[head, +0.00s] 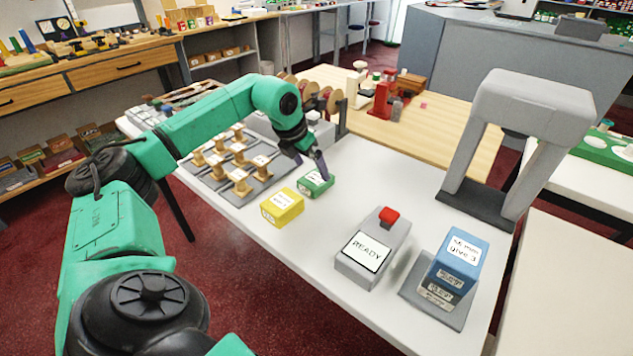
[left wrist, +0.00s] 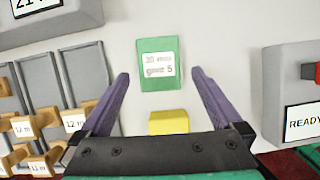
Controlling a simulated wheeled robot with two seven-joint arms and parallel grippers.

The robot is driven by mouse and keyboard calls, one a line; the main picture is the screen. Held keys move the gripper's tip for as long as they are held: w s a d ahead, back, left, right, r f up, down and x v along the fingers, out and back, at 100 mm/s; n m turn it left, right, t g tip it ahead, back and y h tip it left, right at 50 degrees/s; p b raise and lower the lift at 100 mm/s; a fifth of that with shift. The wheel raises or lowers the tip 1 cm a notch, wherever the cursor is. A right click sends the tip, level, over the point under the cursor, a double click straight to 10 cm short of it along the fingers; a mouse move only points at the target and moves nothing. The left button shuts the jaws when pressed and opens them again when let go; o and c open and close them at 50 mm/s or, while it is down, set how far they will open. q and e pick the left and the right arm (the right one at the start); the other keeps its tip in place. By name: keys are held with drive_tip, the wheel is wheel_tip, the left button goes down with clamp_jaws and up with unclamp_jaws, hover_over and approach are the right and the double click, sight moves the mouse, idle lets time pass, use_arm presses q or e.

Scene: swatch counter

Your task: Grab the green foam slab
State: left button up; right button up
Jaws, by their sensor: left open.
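The green foam slab (head: 315,183) lies on the white counter, with a white label on top. In the left wrist view the slab (left wrist: 160,48) shows ahead of the fingertips, between their lines. My left gripper (head: 311,166) is above and beside the slab in the head view, its purple fingers pointing down. In the left wrist view the gripper (left wrist: 158,78) has its two fingers wide apart, with nothing between the tips. The right gripper is not in view.
A yellow block (head: 283,207) lies close in front of the green slab. Wooden spools (head: 238,182) stand on a grey rack to the left. A grey READY box (head: 372,252) with a red button, a blue block (head: 458,262) and a grey arch (head: 535,105) stand to the right.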

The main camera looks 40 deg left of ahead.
sight(315, 178)
use_arm(q)
drive_tip(key=x, duration=0.5)
drive_tip(key=shift+a+f+p, duration=0.15)
drive_tip(key=shift+f+p, duration=0.15)
drive_tip(key=shift+s+r, duration=0.1)
drive_tip(key=c, duration=1.2)
drive_tip(key=shift+r, duration=0.1)
